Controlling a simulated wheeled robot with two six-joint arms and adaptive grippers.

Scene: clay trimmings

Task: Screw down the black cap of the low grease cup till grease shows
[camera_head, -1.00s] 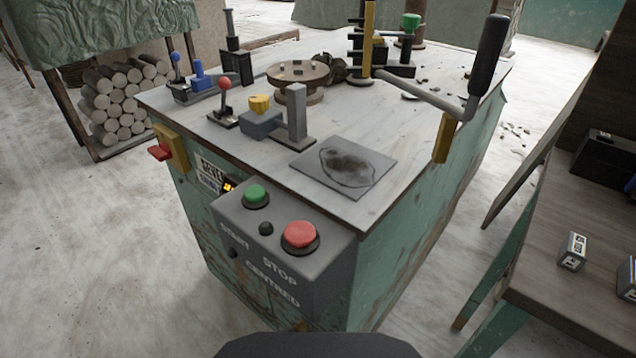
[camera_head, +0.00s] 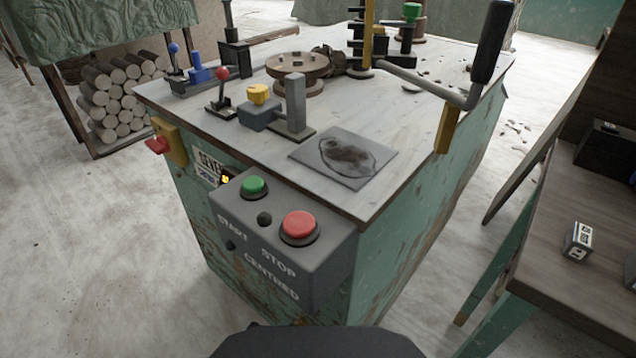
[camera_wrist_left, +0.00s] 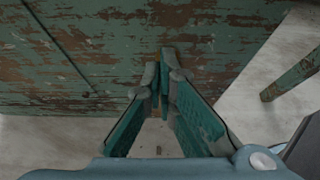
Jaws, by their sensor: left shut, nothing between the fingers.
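I cannot pick out the low grease cup or its black cap for certain. Neither gripper shows in the head view.
A green cabinet top (camera_head: 235,148) carries levers, a round wooden turntable (camera_head: 298,66) and a grey plate (camera_head: 344,157). A crank with a black handle (camera_head: 492,42) overhangs its right edge. The control box (camera_head: 330,255) juts out in front. A wooden table (camera_head: 560,265) stands at right.

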